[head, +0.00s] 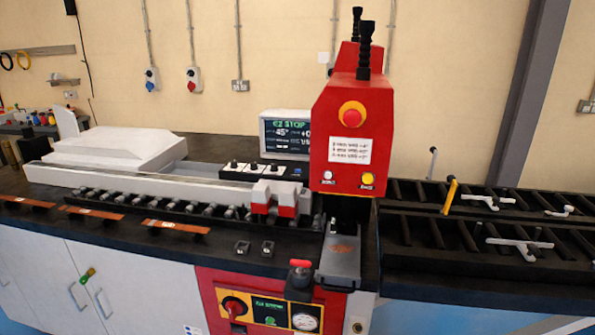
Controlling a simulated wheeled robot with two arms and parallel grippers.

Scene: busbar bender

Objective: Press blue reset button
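The red bender head (350,130) stands upright at the centre, with a red mushroom button on a yellow ring (352,115) and a white and a yellow button (367,179) under a label. A small blue spot, possibly the blue reset button (297,171), shows on the control strip below the display, right of several dark knobs. A red lower panel (258,306) has a rotary switch, a gauge and a dark plate with small lights. Neither of my grippers is in view.
A roller bed (170,205) with red-and-white blocks (277,196) runs left of the head. A black slatted table (485,235) with white clamps lies right. A red-topped knob (300,265) stands up at the front edge. Copper-coloured bars (175,226) lie along the left front.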

